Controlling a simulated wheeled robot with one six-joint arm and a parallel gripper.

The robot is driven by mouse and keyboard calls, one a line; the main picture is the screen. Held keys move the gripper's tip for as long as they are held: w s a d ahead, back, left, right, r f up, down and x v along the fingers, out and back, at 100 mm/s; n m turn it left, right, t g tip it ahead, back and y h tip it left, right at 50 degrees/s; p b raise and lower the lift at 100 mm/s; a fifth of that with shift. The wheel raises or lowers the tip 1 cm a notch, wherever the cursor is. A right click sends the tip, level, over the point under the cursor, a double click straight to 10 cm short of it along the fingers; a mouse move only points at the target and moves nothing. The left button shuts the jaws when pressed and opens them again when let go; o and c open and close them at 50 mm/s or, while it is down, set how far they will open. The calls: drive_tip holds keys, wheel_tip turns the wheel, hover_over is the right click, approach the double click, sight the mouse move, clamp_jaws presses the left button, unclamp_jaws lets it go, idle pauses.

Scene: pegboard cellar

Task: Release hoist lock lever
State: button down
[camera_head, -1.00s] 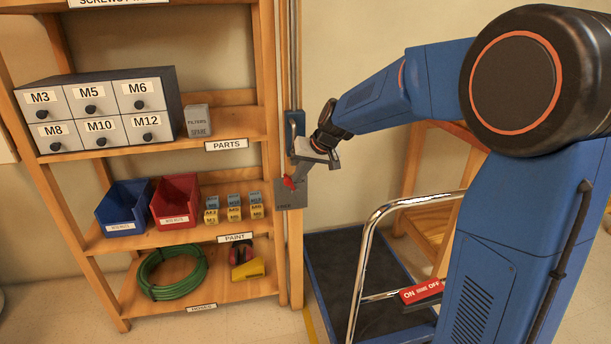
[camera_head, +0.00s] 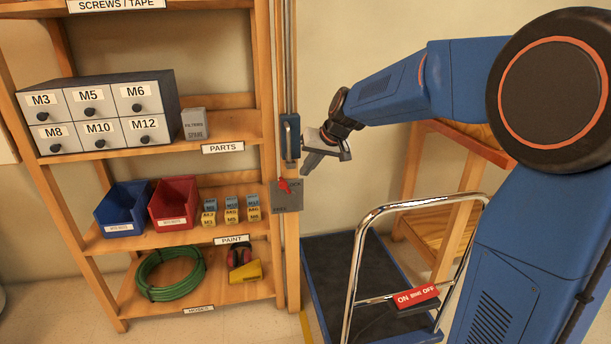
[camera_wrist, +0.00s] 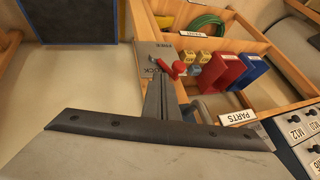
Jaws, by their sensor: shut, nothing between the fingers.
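The hoist lock lever (camera_head: 285,186) is a small red handle on a grey plate (camera_head: 292,202), fixed to the wooden post at the shelf's right side. In the wrist view the red lever (camera_wrist: 179,67) lies just beyond my fingertips, with LOCK and FREE lettering on the plate around it. My gripper (camera_head: 306,170) is shut and empty, its fingers slanting down to the upper right of the lever. In the wrist view its fingers (camera_wrist: 157,82) overlap part of the plate near the lever. I cannot tell whether they touch it.
A blue bracket (camera_head: 290,138) with a handle sits on the post above the plate. The shelf holds a blue bin (camera_head: 122,212), a red bin (camera_head: 174,206) and small boxes left of the post. A cart (camera_head: 362,262) with a chrome rail stands below to the right.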

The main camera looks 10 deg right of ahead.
drive_tip(key=s+r, duration=0.3)
drive_tip(key=r, duration=0.3)
drive_tip(key=shift+d, duration=0.25)
